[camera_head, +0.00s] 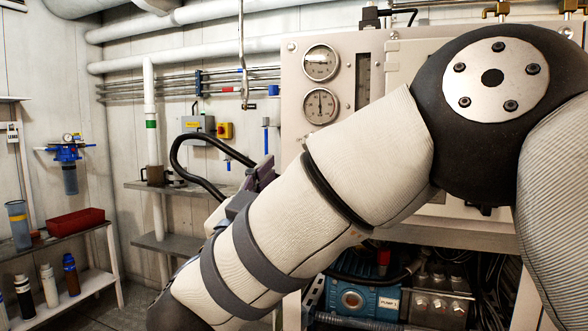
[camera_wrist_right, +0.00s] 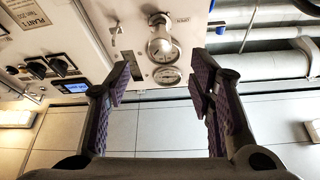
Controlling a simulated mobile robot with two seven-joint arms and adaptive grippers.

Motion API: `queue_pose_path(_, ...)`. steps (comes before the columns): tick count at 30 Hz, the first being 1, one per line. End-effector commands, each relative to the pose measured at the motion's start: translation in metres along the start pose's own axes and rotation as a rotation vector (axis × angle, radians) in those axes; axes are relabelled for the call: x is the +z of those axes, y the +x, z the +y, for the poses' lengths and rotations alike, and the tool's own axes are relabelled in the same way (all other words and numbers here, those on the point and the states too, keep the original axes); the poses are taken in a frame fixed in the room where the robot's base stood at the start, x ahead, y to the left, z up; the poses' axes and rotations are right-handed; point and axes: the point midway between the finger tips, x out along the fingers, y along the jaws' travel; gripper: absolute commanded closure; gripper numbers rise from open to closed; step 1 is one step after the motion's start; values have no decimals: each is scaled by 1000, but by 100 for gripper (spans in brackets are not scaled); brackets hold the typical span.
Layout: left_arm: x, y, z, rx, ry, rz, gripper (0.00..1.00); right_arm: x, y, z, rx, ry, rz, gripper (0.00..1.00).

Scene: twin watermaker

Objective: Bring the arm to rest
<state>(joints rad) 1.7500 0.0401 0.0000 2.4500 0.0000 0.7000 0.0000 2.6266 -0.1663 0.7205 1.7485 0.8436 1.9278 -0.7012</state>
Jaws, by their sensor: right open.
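My right arm (camera_head: 270,235) reaches in from the right in the head view and crosses in front of the machine panel, bent at a dark round joint. It hides much of the panel. My right gripper (camera_wrist_right: 162,68) is open in the right wrist view, with its two purple-padded fingers apart and nothing between them. In the head view only a bit of purple shows behind the forearm. Beyond the fingers in the wrist view is a panel with round gauges (camera_wrist_right: 163,47). My left gripper is not in view.
The panel (camera_head: 400,62) carries two gauges (camera_head: 320,105) behind my arm. A blue pump (camera_head: 352,299) sits below. At the left are a shelf with a red tray (camera_head: 76,221), a blue filter housing (camera_head: 69,165) and several bottles. White pipes (camera_head: 190,50) run along the wall.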

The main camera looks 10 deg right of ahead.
Motion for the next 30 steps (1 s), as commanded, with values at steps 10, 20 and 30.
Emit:
queue_pose_path(10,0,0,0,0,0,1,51,54,-3,-2,-101,-38,-88,51)
queue_pose_path(20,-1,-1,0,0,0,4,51,325,-140,85,-518,-231,-813,51)
queue_pose_path(30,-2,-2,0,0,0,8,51,397,-372,305,-544,-441,-1715,51)
